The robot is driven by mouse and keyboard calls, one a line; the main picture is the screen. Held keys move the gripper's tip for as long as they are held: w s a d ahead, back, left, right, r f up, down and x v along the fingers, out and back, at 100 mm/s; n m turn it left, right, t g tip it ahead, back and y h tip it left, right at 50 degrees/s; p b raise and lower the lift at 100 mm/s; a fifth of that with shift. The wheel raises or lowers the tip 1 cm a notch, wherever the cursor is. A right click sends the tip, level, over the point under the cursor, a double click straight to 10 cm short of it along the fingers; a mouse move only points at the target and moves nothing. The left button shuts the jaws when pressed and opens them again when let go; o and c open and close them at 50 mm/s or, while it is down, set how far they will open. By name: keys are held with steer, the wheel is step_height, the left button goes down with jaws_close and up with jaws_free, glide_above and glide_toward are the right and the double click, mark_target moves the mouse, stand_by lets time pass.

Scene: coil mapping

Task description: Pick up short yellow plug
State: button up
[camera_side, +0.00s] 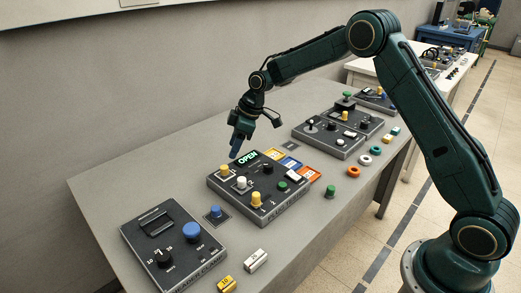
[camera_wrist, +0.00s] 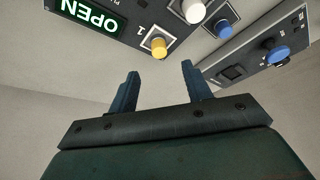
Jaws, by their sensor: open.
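A short yellow plug (camera_side: 225,170) stands upright at the back left corner of the dark panel (camera_side: 216,190) with the lit OPEN display. It also shows in the wrist view (camera_wrist: 159,45), beyond the fingertips and between their lines. Another yellow plug (camera_side: 257,200) stands at the panel's front edge and looks taller. My gripper (camera_side: 235,150) is above the back edge of the panel, close to the OPEN display. In the wrist view its two fingers (camera_wrist: 158,78) are apart with nothing between them.
A white plug (camera_side: 241,183) stands near the short yellow one. A blue plug (camera_side: 215,212) and a panel with a large blue knob (camera_side: 191,231) lie to the left. Coloured tiles (camera_side: 291,163) border the panel's right side. More panels (camera_side: 335,130) stand farther right.

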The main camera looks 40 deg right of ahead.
mark_target(225, 167)
steer(key=shift+x, duration=1.5)
steer(key=shift+w, duration=0.1)
steer(key=shift+x, duration=2.55)
steer(key=shift+c, duration=0.2)
steer(key=c, duration=1)
